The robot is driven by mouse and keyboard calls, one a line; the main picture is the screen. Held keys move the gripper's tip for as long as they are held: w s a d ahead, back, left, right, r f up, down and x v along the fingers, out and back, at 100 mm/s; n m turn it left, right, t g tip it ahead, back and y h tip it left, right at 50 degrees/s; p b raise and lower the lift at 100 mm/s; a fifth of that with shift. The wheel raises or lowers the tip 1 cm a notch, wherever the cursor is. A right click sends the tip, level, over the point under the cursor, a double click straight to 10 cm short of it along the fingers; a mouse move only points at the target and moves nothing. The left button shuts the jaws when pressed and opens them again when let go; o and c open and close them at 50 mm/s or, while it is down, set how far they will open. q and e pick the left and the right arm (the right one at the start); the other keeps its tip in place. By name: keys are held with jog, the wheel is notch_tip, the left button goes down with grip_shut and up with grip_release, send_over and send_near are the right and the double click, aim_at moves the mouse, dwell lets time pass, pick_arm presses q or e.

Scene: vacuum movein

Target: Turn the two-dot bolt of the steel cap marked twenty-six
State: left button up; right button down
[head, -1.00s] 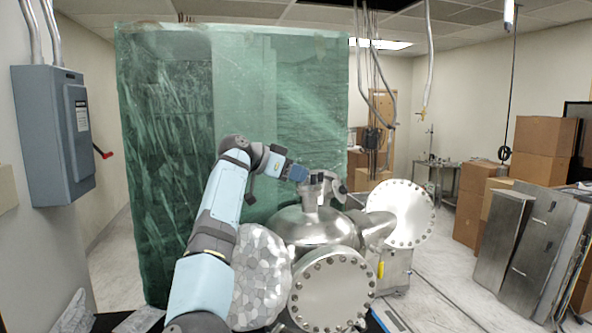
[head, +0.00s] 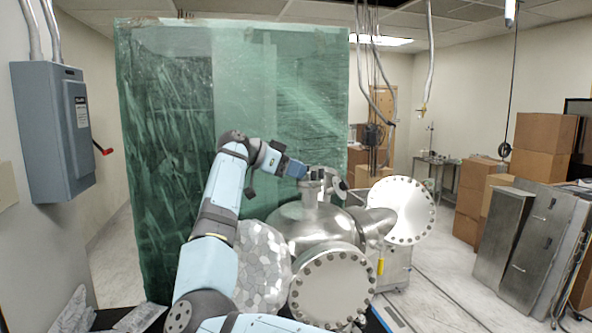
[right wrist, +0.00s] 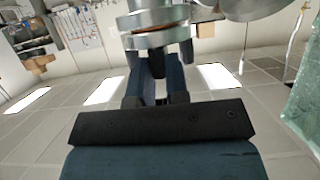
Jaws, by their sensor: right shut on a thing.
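My right gripper (head: 305,173) is at the small top port of the steel chamber (head: 305,222). In the right wrist view its fingers (right wrist: 157,88) are shut on a dark bolt (right wrist: 157,64) under the rim of a round steel cap (right wrist: 157,20). The bolt is partly hidden between the fingers, and other bolt ends show beside it. No number or dots can be read on the cap or bolt. My left gripper is in neither view.
Large bolted flanges (head: 332,288) (head: 401,211) face front and right on the chamber. A green translucent sheet (head: 245,100) stands behind my arm. A grey electrical box (head: 50,130) hangs at left. Cardboard boxes (head: 545,135) and metal panels (head: 540,245) stand at right.

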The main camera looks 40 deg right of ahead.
jog(key=m+g+y, duration=0.4)
jog(key=m+g, duration=0.1)
jog(key=shift+w+d, duration=0.15)
jog(key=shift+m, duration=0.3)
dwell(0.3)
jog(key=c, duration=1.4)
grip_release()
